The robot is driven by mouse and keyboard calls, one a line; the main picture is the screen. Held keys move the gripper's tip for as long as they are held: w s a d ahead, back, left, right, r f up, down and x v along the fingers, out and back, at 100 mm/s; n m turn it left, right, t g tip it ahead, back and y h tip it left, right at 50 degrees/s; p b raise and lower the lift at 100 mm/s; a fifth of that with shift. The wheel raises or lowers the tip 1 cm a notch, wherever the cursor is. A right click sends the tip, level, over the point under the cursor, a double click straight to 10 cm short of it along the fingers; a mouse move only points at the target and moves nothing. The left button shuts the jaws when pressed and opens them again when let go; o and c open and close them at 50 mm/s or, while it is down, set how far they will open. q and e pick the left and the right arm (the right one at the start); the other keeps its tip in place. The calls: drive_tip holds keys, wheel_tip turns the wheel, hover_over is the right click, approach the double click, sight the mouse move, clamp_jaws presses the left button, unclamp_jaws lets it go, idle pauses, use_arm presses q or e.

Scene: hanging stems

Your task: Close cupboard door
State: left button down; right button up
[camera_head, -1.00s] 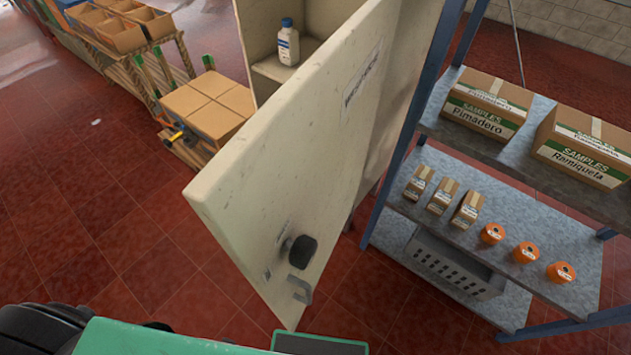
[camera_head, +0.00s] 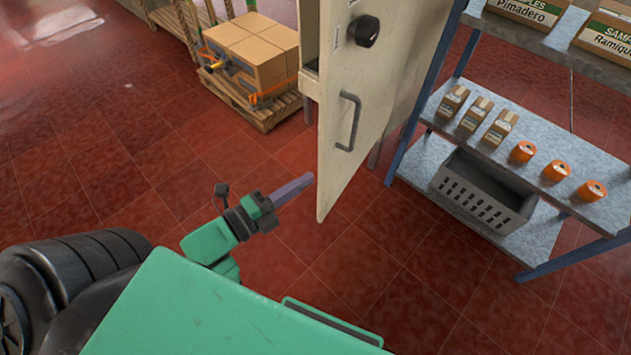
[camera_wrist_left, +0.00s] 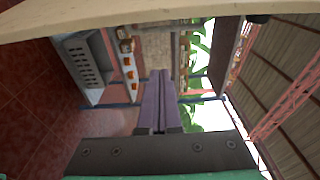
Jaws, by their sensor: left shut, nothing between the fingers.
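The cream cupboard door (camera_head: 385,80) stands open in the head view, with a dark round knob (camera_head: 366,31) and a grey bar handle (camera_head: 348,121). A narrow part of the cupboard body (camera_head: 310,35) shows behind it. My left gripper (camera_head: 307,180) is just left of the door's lower corner, below the handle, shut and empty. In the left wrist view, its purple fingers (camera_wrist_left: 160,78) lie together, pointing toward the shelving. A pale edge (camera_wrist_left: 120,20) crosses the top of that view, probably the door. I cannot tell whether the fingers touch the door. My right gripper is out of view.
A blue-framed shelf rack (camera_head: 545,160) stands right of the door, with small boxes, orange rolls and a grey crate (camera_head: 485,195). A pallet of cardboard boxes (camera_head: 255,55) stands behind left. The red tiled floor is clear in front.

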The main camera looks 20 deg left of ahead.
sight(324, 147)
use_arm(q)
drive_tip(key=w, duration=0.3)
drive_tip(key=w+d+p, duration=0.1)
drive_tip(key=w, duration=0.3)
drive_tip(key=w+p, duration=0.1)
drive_tip(key=w, duration=0.2)
drive_tip(key=shift+w+d+r, duration=0.1)
drive_tip(key=shift+w+d, duration=0.25)
drive_tip(key=shift+a, duration=0.5)
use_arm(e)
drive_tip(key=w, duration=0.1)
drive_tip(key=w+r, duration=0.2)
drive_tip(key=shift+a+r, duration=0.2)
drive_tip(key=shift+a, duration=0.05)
